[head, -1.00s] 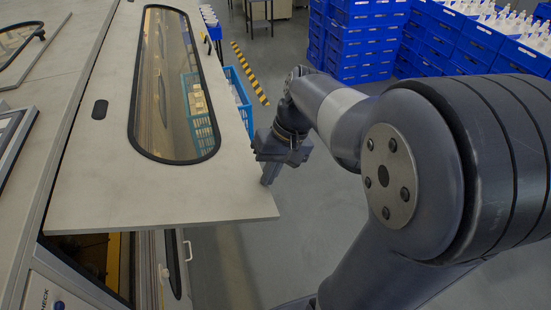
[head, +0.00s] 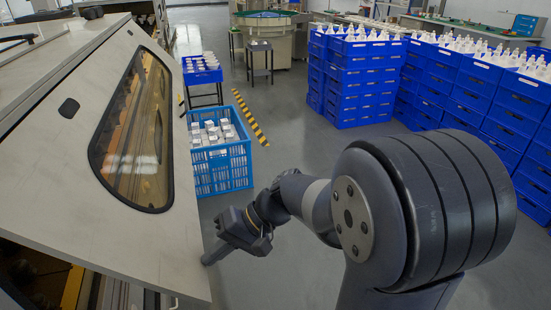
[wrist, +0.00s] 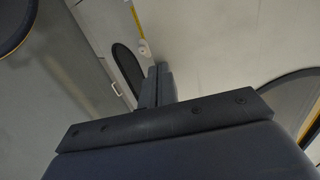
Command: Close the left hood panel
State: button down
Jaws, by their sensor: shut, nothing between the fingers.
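The left hood panel (head: 150,235) is a pale grey sheet with a long, dark-rimmed window (head: 135,130). In the head view it slopes down to the right and stands partly open, with the machine's yellowish inside (head: 75,285) showing below its near edge. My gripper (head: 208,259) is shut and empty, its fingertips at the panel's right edge near the front corner. I cannot tell whether they touch it or are just above or below. In the wrist view the shut fingers (wrist: 158,78) point between pale grey surfaces.
A light blue crate (head: 222,165) of white boxes stands on the floor beyond my gripper, by yellow-black floor tape (head: 248,118). Stacked dark blue crates (head: 355,85) of white bottles fill the back right. The floor between is clear.

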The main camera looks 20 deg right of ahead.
jog(key=a+f+y+b, duration=0.2)
jog(key=a+f+b, duration=0.2)
jog(key=a+b, duration=0.4)
jog(key=a+f+y+b, duration=0.2)
jog(key=a+f+b, duration=0.3)
jog(key=a+b, duration=0.3)
jog(key=shift+a+f+y, duration=0.2)
jog(key=shift+a+y, duration=0.2)
jog(key=shift+a, duration=1.25)
jog(key=shift+d, duration=0.1)
